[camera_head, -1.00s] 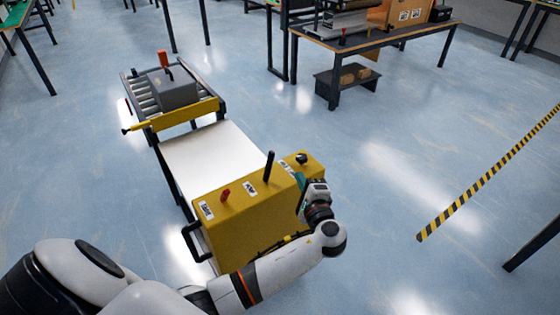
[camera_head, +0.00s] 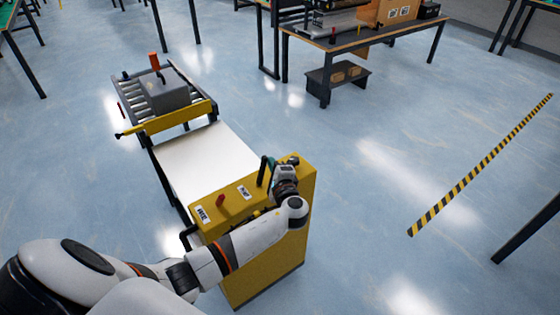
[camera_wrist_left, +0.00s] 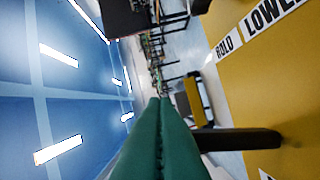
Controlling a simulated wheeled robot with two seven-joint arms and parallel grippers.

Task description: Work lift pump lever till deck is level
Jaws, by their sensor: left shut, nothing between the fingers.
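The yellow pump housing (camera_head: 285,245) stands at the near end of a lift with a white deck (camera_head: 205,160). A black lever (camera_head: 262,172) rises from its top; in the left wrist view the black lever (camera_wrist_left: 240,139) sticks out sideways. My left gripper (camera_head: 271,164) is beside the lever, at its right in the head view. Its green fingers (camera_wrist_left: 160,105) are shut together with nothing between them. The lever lies right against or just behind them; I cannot tell if they touch. A small red lever (camera_head: 220,200) stands further left on the housing.
A roller conveyor (camera_head: 165,123) with a yellow side rail stands beyond the deck and carries a grey box (camera_head: 168,97). A workbench (camera_head: 365,40) is at the back. Yellow-black floor tape (camera_head: 480,168) runs at the right. The floor between is clear.

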